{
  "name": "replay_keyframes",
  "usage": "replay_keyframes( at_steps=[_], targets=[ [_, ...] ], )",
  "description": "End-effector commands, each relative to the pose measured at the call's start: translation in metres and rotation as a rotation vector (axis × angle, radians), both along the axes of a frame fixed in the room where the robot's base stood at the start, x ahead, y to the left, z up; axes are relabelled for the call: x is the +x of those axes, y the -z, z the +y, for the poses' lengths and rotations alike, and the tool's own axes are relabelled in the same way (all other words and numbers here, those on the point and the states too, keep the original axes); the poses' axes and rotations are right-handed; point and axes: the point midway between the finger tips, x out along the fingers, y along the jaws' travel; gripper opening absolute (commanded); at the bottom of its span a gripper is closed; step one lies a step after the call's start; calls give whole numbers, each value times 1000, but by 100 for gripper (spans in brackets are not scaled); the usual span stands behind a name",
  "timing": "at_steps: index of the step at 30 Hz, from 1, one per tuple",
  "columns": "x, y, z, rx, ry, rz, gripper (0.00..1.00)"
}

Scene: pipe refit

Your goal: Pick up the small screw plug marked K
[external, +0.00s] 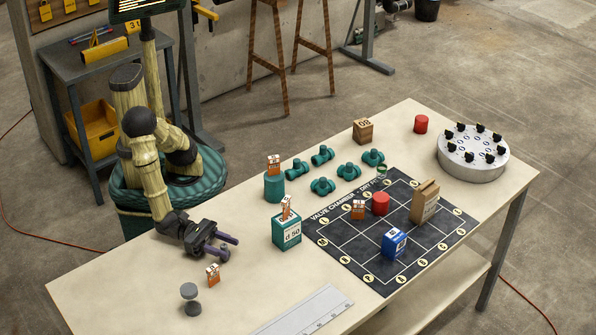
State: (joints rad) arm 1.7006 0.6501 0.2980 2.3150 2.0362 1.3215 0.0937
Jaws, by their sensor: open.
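I cannot read a letter K on any piece, so I cannot tell which one is the small screw plug marked K. Small orange-and-white pieces stand in several places: one on the bare table (212,275) just below my gripper, one on a teal cylinder (274,188), one on a teal box (287,233) and one on the dark mat (331,254). My gripper (231,247) is open and empty, low over the left part of the table. Its purple fingers point right, apart from the nearest orange-and-white piece.
Several teal pipe fittings (322,155) lie behind the mat. A blue box (394,244), a brown box (425,203) and a red cylinder (380,203) stand on it. A round grey holder with black knobs (472,168) is far right. A grey spool-shaped piece (190,292) and a ruler (305,312) are in front.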

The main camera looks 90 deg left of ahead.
Motion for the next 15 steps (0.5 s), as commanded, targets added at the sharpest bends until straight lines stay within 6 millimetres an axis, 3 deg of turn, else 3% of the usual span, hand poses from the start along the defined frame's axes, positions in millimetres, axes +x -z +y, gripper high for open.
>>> replay_keyframes(
  at_steps=[3,10,15],
  targets=[
    [0,0,0,0,0,0,43],
    [0,0,0,0,0,0,0],
    [0,0,0,0,0,0,0]
  ],
)
